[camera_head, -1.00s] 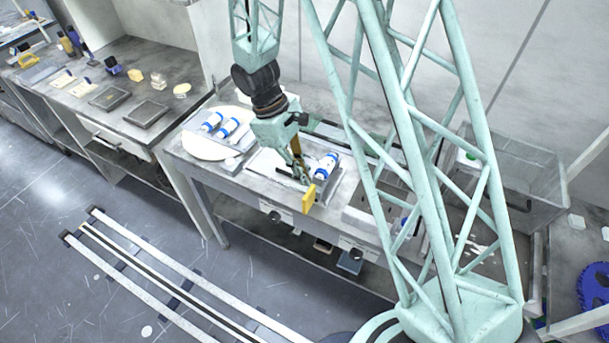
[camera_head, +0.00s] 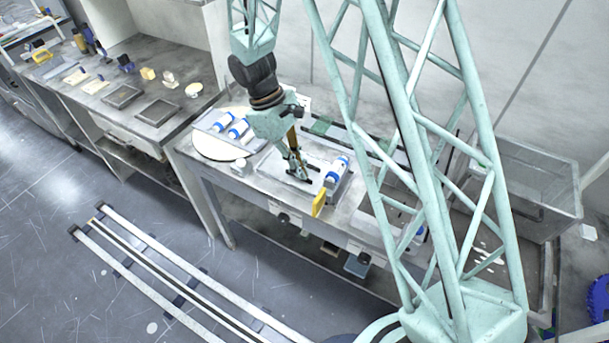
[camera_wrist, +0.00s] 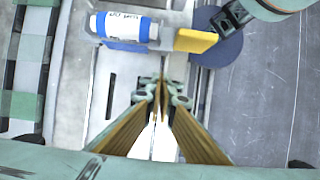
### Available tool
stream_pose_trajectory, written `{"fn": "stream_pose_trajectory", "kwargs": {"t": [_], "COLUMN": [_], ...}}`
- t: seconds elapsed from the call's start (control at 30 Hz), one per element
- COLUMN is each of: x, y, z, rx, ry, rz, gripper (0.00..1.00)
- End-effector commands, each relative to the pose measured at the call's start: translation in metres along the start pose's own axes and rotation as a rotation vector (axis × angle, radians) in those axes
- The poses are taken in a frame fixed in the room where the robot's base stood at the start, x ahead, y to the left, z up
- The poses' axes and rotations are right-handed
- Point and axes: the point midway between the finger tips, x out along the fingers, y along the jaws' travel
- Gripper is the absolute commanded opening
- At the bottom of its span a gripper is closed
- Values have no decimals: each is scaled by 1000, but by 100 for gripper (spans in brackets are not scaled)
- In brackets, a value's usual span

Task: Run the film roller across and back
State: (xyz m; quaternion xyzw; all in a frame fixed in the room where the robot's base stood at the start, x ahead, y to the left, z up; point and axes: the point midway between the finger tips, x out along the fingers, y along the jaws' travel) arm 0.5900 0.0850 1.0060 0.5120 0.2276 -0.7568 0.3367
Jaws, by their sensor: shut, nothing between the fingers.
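A white and blue cylinder with a yellow end piece, which looks like the film roller (camera_head: 338,167), lies near the right end of a pale plate (camera_head: 270,169) on the bench. In the wrist view the roller (camera_wrist: 125,27) lies at the top, its printed label facing up and the yellow piece (camera_wrist: 195,40) on its right. My gripper (camera_head: 302,180) points down over the plate, left of the roller. Its fingertips (camera_wrist: 160,82) are together and empty, apart from the roller. I cannot tell whether the fingertips touch the plate.
Two blue and white bottles (camera_head: 238,128) lie on a tray near a white round disc (camera_head: 208,147) at left. A left bench carries dark square trays (camera_head: 157,111) and small items. A clear bin (camera_head: 530,185) stands at right. Rails (camera_head: 170,270) run along the floor.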

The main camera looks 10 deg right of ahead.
Motion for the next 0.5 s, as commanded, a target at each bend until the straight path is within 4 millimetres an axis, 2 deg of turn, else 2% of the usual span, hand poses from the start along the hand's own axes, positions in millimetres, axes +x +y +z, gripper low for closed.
{"fn": "stream_pose_trajectory", "kwargs": {"t": [0.5], "x": [-68], "y": [0], "z": [0], "rx": [0], "ry": [1], "rz": [0], "gripper": [0]}}
